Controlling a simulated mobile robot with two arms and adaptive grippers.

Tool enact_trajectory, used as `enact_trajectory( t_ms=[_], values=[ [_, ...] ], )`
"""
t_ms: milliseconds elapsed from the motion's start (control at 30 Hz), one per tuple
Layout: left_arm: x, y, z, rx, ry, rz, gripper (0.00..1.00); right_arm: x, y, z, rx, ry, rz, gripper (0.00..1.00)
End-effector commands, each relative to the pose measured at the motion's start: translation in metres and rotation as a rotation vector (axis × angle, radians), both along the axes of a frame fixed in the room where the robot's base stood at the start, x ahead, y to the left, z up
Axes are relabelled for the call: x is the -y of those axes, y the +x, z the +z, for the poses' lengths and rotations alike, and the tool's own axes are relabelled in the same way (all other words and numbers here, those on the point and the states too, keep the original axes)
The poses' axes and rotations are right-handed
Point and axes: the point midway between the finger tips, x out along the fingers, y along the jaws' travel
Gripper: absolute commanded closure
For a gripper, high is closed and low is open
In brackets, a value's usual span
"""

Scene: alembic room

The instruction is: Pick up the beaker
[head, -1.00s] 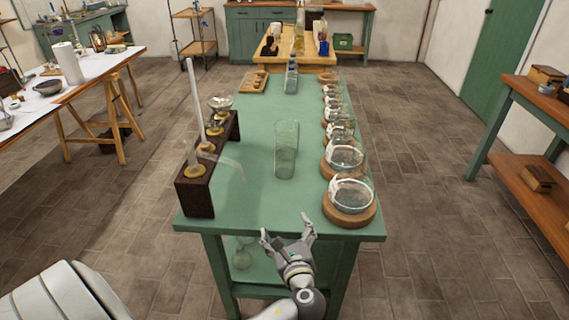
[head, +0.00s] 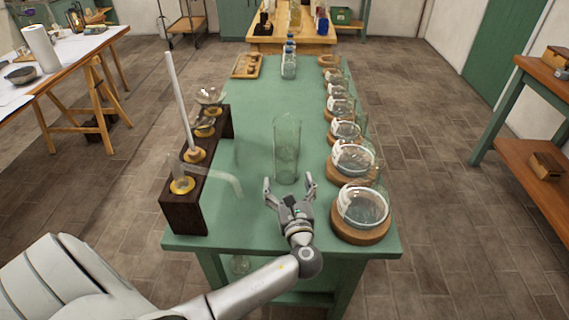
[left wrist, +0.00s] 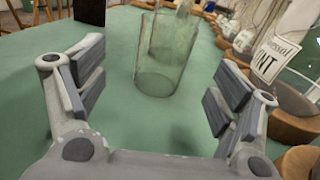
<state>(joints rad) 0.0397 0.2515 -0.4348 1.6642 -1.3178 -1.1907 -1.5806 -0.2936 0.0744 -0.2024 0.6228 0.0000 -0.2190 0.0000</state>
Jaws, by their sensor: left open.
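The beaker (head: 286,150) is a tall clear glass cylinder standing upright near the middle of the green table. My left gripper (head: 290,184) is open and empty just in front of the beaker's near side, low over the table top. In the left wrist view the beaker (left wrist: 166,62) stands ahead, between the lines of the two open fingers and beyond their tips (left wrist: 150,92). Its lower part and base are visible there. The fingers do not appear to touch it. My right gripper is not in view.
A dark wooden rack (head: 187,207) with glassware stands along the left of the green table (head: 262,215). Several glass dishes on round wooden stands (head: 361,233) line the right edge. Small bottles (head: 289,65) stand behind the beaker. The table's middle is otherwise clear.

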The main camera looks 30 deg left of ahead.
Motion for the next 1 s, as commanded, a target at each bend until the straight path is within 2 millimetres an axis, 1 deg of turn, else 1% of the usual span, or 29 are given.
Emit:
enact_trajectory(
  t_ms=[33, 100, 267, 367, 633, 733, 967, 1000],
  values=[
    [-0.006, 0.007, 0.002, 0.002, 0.003, 0.000, 0.14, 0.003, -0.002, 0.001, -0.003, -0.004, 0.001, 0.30],
    [-0.013, 0.015, 0.001, 0.001, 0.001, 0.000, 0.14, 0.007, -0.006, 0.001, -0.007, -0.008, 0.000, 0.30],
    [-0.021, 0.024, 0.001, 0.002, -0.001, 0.000, 0.14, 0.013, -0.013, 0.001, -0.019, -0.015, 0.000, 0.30],
    [-0.026, 0.031, 0.001, 0.001, 0.000, 0.001, 0.14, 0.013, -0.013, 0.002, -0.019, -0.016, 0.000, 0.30],
    [-0.046, 0.060, 0.000, 0.001, 0.001, 0.001, 0.14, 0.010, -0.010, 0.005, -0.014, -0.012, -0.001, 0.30],
    [-0.051, 0.065, -0.001, 0.001, -0.001, 0.000, 0.14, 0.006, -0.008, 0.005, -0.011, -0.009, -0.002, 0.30],
    [-0.052, 0.066, -0.001, 0.001, -0.002, 0.000, 0.14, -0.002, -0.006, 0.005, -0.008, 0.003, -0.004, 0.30],
    [-0.052, 0.066, -0.001, 0.001, -0.002, 0.000, 0.16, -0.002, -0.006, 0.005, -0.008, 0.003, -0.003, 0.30]
  ],
)
